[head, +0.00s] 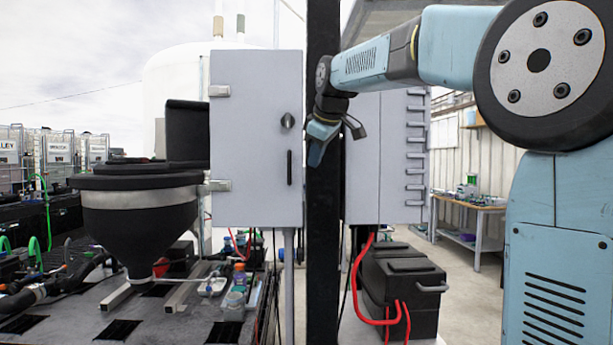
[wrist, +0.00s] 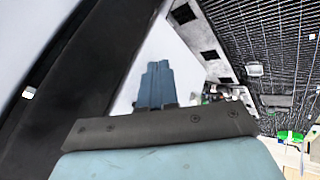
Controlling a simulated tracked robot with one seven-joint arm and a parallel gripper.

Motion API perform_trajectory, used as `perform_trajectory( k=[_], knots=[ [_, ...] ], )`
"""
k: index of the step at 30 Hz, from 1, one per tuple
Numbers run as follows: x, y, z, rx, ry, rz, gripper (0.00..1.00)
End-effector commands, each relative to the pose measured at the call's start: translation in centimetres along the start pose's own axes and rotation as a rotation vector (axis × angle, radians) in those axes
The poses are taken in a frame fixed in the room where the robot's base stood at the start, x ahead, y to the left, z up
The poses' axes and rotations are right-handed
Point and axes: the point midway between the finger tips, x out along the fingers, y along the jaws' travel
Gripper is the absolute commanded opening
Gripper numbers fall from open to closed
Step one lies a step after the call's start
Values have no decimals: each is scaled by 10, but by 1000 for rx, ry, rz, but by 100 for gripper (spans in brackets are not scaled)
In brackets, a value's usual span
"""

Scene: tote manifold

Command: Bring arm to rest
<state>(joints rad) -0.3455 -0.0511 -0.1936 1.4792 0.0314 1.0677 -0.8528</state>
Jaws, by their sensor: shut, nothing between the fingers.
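My arm is raised and extended across the right half of the head view, bent at the large round joint. My gripper (head: 316,158) hangs at its end, pointing down, in front of the black post (head: 323,230). Its blue fingers are together with nothing between them. In the wrist view the shut fingers (wrist: 156,72) show above the dark gripper edge, against a pale surface. Whether the gripper touches the post cannot be told.
Grey cabinets (head: 256,140) stand left and right of the post. A black hopper (head: 138,215) stands on a dark deck at left. A black box (head: 402,290) with red cables sits below the right cabinet. A workbench (head: 478,210) is at the back right, with open floor before it.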

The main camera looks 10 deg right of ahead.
Motion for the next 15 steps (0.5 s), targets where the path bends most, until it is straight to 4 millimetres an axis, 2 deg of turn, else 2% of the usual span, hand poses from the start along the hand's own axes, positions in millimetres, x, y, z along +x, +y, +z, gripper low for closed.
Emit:
perform_trajectory(
  k=[5, 8, 11, 15],
  knots=[
    [-3, -2, 4, 11, -2, -2, 0],
    [-7, -10, 19, 53, -6, -5, 0],
    [-13, -27, 47, 133, -17, -13, 0],
    [-22, -61, 94, 274, -38, -19, 0]
  ],
)
